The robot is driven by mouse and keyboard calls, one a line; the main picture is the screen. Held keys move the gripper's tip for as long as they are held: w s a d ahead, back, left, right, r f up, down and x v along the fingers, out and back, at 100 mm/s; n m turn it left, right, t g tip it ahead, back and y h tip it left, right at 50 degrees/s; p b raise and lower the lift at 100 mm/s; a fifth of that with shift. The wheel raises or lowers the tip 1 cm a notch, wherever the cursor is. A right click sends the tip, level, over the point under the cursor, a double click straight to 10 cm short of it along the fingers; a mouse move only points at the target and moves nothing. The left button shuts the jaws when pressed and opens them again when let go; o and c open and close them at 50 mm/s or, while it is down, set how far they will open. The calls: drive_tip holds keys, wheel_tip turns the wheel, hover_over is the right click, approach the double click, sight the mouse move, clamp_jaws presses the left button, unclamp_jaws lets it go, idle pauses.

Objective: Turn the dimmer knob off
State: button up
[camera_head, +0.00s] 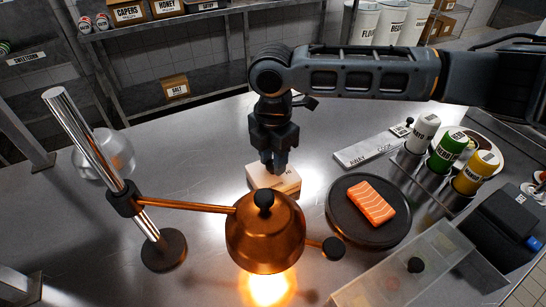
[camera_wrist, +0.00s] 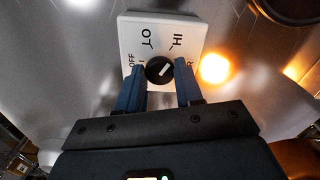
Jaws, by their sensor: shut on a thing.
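The dimmer is a pale box (camera_head: 289,181) on the steel table, behind the copper lamp in the head view. In the wrist view its white face (camera_wrist: 186,27) shows OFF at the left, LO and HI at the top and a partly hidden label at the right. The round black dimmer knob (camera_wrist: 159,70) sits in the middle; its white pointer line slants to the upper right, toward the HI side. My gripper (camera_head: 274,168) points down onto the box. Its blue fingers, also in the wrist view (camera_wrist: 160,82), are shut on the knob. The finger contact is partly hidden.
The copper heat lamp (camera_head: 265,232) glows just in front of the box, its arm reaching from a chrome post (camera_head: 90,150). A dark plate (camera_head: 345,232) with salmon (camera_head: 373,203) lies to the right. Sauce bottles (camera_head: 447,150) and a clear lidded box (camera_head: 400,285) stand farther right.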

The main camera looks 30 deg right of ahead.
drive_tip(key=shift+n, duration=0.3)
drive_tip(key=n+b, duration=0.1)
drive_tip(key=n, duration=0.4)
drive_tip(key=shift+n+b, duration=0.3)
drive_tip(key=n+b, duration=0.2)
drive_tip(key=n, duration=0.4)
drive_tip(key=shift+f+b, duration=0.1)
drive_tip(key=shift+b, duration=0.2)
drive_tip(key=n+b, duration=0.3)
drive_tip(key=n, duration=0.3)
drive_tip(key=shift+n, duration=0.3)
drive_tip(key=n+b, duration=0.3)
drive_tip(key=n, duration=0.2)
drive_tip(key=o, duration=1)
drive_tip(key=shift+o, duration=0.2)
drive_tip(key=shift+r, duration=0.25)
